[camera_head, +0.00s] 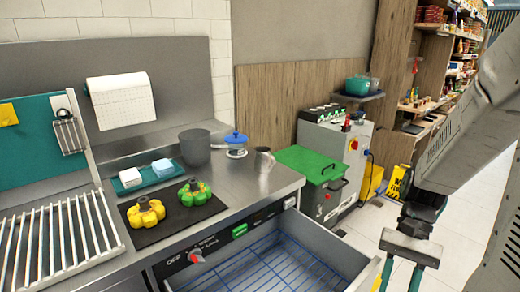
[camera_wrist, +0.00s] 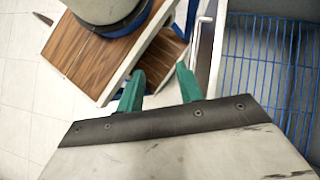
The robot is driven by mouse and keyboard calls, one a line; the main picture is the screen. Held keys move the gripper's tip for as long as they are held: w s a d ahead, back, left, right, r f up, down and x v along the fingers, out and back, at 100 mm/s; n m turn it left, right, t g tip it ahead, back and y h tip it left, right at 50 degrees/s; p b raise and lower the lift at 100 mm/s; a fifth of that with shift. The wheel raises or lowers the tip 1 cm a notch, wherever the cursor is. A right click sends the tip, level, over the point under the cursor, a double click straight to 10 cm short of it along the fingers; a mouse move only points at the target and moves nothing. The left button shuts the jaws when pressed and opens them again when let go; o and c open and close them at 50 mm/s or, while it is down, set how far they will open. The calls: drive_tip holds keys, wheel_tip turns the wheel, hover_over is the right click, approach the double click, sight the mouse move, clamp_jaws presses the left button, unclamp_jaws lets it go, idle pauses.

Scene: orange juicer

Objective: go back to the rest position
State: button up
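My gripper (camera_head: 402,270) hangs at the lower right in the head view, out past the right side of the open drawer (camera_head: 270,268). Its two green fingers stand apart with nothing between them. In the wrist view my gripper (camera_wrist: 158,88) also shows open and empty, with the drawer's blue wire rack (camera_wrist: 270,70) to its right. My arm (camera_head: 465,140) comes down from the upper right.
A machine with a green lid (camera_head: 310,163) stands behind. White tiled floor lies right.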

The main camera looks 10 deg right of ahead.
drive_tip(key=s+a+r+n+t+h, duration=0.1)
drive_tip(key=a+r+n+t+h, duration=0.1)
drive_tip(key=r, duration=0.5)
drive_tip(key=s+a+r+n+t+h, duration=0.1)
drive_tip(key=a+r+n+t+h, duration=0.2)
drive_tip(key=a+r+n+t, duration=0.2)
wheel_tip(320, 180, up, 3)
drive_tip(key=shift+s+a+r+n+h, duration=0.15)
drive_tip(key=shift+a+n+h, duration=0.15)
drive_tip(key=shift+a+n, duration=0.7)
